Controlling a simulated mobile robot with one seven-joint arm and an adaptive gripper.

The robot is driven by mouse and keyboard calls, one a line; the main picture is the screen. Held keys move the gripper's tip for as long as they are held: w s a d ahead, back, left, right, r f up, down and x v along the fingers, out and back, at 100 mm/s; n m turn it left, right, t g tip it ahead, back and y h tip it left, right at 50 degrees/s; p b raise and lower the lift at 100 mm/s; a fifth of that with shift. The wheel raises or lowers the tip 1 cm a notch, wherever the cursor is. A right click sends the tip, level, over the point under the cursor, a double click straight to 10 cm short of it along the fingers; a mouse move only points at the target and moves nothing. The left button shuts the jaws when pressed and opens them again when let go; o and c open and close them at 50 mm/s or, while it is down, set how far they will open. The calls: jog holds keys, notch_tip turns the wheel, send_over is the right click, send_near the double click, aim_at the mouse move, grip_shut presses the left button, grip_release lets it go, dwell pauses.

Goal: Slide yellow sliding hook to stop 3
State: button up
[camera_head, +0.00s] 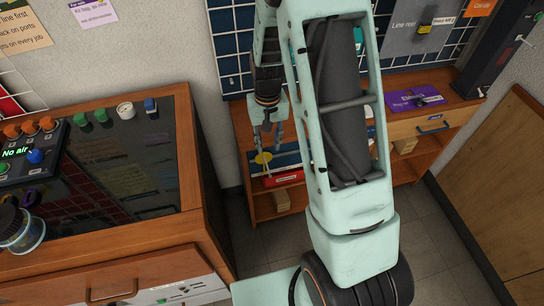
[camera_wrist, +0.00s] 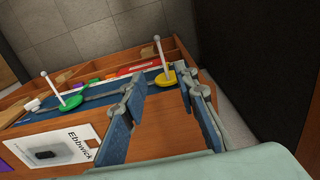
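The yellow sliding hook (camera_wrist: 166,78) shows in the wrist view as a yellow base with a white upright post topped by a small ball. It sits at the edge of a blue strip, just beyond and between my fingertips. In the head view the yellow hook (camera_head: 262,159) shows just below my fingertips. My gripper (camera_head: 267,146) points down over the bench; in the wrist view the gripper (camera_wrist: 166,83) is open, with nothing between its fingers. A green hook (camera_wrist: 70,102) with a similar post stands to the left. Stop 3 cannot be made out.
A white card marked Ebbwick (camera_wrist: 62,150) lies left of my gripper. A red item (camera_wrist: 137,68) lies behind the hooks. The wooden bench (camera_head: 243,140) stands against the wall. A dark-topped cabinet (camera_head: 150,170) is at left. My arm hides part of the bench.

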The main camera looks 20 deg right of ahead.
aim_at(269, 169)
notch_tip(269, 169, down, 11)
jog(key=shift+a+r, duration=0.1)
dwell(0.4)
grip_shut()
dwell(0.4)
